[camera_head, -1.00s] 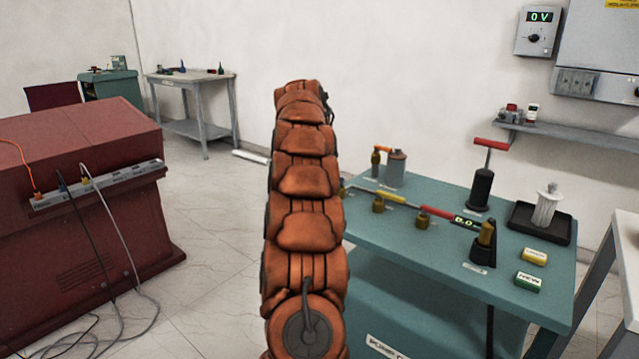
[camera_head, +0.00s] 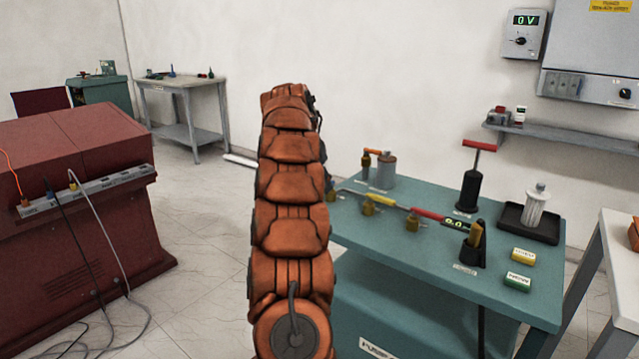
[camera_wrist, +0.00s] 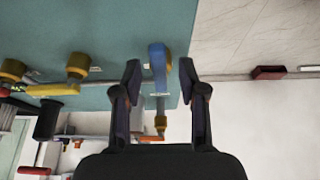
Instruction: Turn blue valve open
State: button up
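The blue valve handle (camera_wrist: 158,66) shows in the wrist view, upright in the picture, between the two fingers of my gripper (camera_wrist: 160,72). The fingers stand apart with a visible gap on each side of the handle, so my gripper is open and holds nothing. In the head view my orange arm hides the blue valve and my gripper.
The teal table (camera_head: 400,245) carries yellow-knobbed valves (camera_head: 369,206), a black pump with a red handle (camera_head: 470,187) and a black tray (camera_head: 511,217). A dark red cabinet (camera_head: 75,225) stands left. Open floor (camera_head: 200,215) lies between.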

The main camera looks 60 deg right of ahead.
jog(key=v, duration=0.7)
jog(key=shift+r, duration=0.25)
dwell(0.3)
jog(key=shift+w+a, duration=0.1)
dwell(0.6)
